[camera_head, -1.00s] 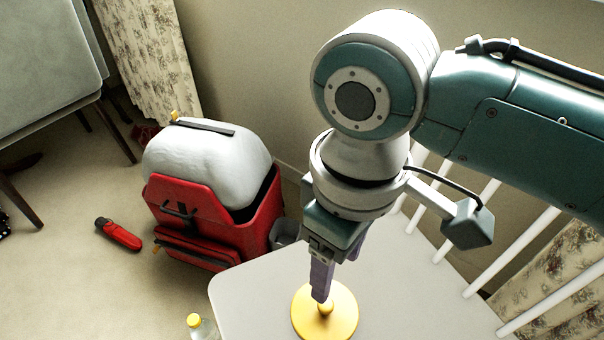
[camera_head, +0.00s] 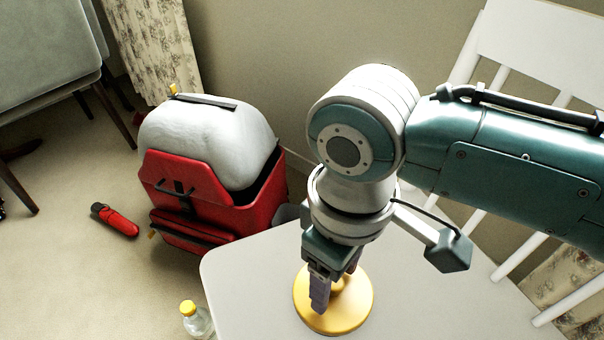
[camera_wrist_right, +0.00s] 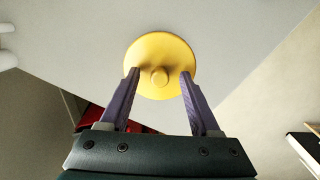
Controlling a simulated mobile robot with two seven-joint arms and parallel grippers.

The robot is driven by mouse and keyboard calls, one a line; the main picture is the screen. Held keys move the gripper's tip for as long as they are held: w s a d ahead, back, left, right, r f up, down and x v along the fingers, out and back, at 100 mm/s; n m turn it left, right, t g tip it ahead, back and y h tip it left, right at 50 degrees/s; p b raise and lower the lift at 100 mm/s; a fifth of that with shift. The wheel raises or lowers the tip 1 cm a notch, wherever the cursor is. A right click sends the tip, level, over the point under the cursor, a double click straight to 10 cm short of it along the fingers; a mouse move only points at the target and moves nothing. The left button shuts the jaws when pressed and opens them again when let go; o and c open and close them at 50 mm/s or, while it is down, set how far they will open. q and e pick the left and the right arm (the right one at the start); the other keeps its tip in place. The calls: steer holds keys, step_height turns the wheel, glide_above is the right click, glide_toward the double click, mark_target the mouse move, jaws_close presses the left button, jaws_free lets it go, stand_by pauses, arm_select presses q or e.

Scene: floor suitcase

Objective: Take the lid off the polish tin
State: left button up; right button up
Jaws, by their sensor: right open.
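The polish tin's lid (camera_head: 352,306) is a round yellow disc with a small knob, on the white chair seat. In the right wrist view the yellow lid (camera_wrist_right: 160,45) faces the camera, with its knob between the fingertips. My right gripper (camera_head: 325,290) points down over the lid. Its purple fingers (camera_wrist_right: 159,75) are open, one on each side of the knob, with gaps on both sides. The tin's body below the lid is hidden. My left gripper is not in view.
The white chair seat (camera_head: 235,275) is otherwise clear, with white back spindles to the right. A red suitcase (camera_head: 240,215) with a pale bundle stands on the floor. A clear bottle with a yellow cap (camera_head: 188,308) and a red folded item (camera_head: 118,222) are at left.

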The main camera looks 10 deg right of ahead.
steer(key=shift+r, duration=0.1)
jaws_close()
stand_by(0.3)
steer(key=shift+r, duration=0.1)
